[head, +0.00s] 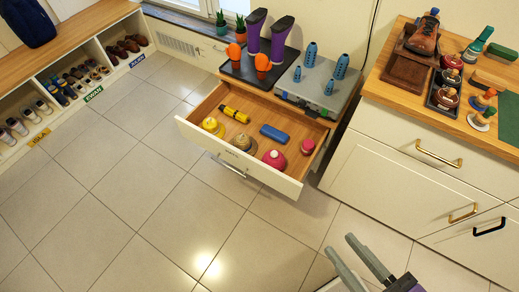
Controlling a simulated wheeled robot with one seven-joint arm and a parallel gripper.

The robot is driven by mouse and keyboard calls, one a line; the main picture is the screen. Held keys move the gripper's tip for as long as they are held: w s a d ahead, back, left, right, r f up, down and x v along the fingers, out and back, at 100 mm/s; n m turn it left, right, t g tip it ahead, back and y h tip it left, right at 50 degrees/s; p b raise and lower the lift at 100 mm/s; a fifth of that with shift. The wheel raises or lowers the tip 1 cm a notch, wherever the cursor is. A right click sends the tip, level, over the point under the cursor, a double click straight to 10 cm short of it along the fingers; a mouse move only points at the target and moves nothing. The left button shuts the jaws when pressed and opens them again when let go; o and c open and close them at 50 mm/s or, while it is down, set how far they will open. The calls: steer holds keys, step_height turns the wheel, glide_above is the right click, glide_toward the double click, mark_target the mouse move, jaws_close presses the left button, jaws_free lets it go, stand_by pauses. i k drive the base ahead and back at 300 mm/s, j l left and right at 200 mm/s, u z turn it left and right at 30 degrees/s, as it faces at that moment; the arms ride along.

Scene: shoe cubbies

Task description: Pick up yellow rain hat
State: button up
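A yellow, domed, hat-like thing (211,126), which looks like the yellow rain hat, lies in the left front corner of the open drawer (240,164). My gripper (340,244) is at the bottom right of the head view, over the floor and well to the right of and nearer than the drawer. Its two grey fingers are apart, with nothing seen between them.
The drawer also holds a yellow-and-black flashlight-like thing (235,114), a blue block (274,134), a tan domed thing (243,143), a red domed thing (273,158) and a pink one (308,146). A cabinet (415,170) stands right. Floor (130,190) is clear at left.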

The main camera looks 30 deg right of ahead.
mark_target(210, 125)
steer(key=i+l+u, duration=0.4)
steer(key=i+l, duration=0.65)
steer(key=i, duration=0.15)
